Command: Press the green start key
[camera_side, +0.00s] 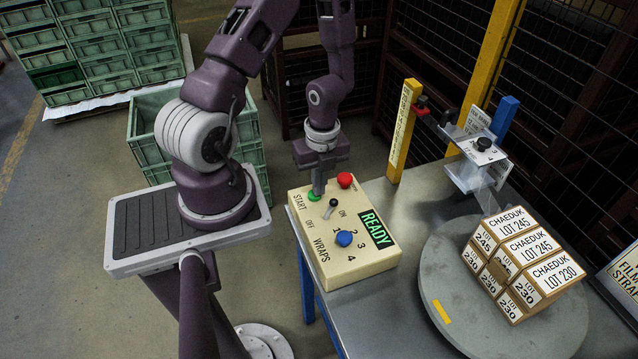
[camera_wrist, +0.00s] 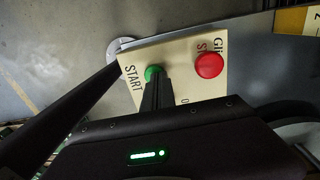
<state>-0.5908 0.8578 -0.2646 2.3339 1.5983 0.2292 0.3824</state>
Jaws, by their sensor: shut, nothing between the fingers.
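The green start key (camera_side: 313,197) is on the cream control box (camera_side: 370,264), beside the printed word START. My gripper (camera_side: 318,190) is shut and empty, pointing down with its fingertips at the green key. In the wrist view the green key (camera_wrist: 152,72) shows just past the fingertips (camera_wrist: 156,80), which cover part of it. I cannot tell whether the key is pushed down. The display (camera_side: 376,230) on the box reads READY in green.
A red button (camera_side: 345,180), a black-tipped OFF/ON lever (camera_side: 333,203) and a blue WRAPS knob (camera_side: 344,238) are close by on the box. A round turntable (camera_side: 450,290) carries stacked labelled cartons (camera_side: 522,262). A yellow post (camera_side: 403,130) stands behind.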

